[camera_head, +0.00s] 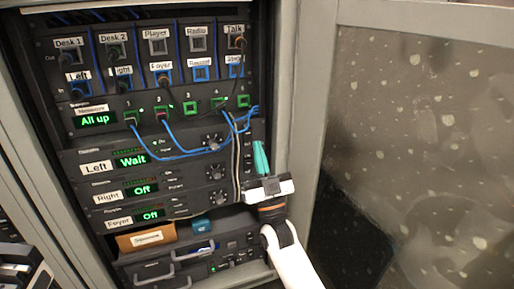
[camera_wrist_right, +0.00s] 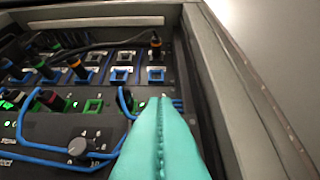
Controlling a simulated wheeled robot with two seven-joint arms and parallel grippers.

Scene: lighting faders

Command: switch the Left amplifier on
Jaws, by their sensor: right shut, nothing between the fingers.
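The Left amplifier (camera_head: 97,168) is the upper of three dark rack units, with a white "Left" label. Its green display (camera_head: 131,159) reads "Wait". A round knob (camera_head: 212,141) is on its right half; a knob also shows at lower left in the right wrist view (camera_wrist_right: 80,147). My right gripper (camera_head: 261,158), with teal fingers, is shut and empty at the right end of this amplifier. Its fingers also show in the right wrist view (camera_wrist_right: 160,110). They hide part of the panel's right end, and I cannot tell whether they touch it. My left gripper is not in view.
The Right (camera_head: 107,197) and Foyer (camera_head: 118,222) amplifiers below both read "Off". Blue cables (camera_head: 190,152) loop across the front above and over the Left unit. The cabinet's right frame (camera_head: 286,100) and open door (camera_head: 340,60) stand close beside my right arm.

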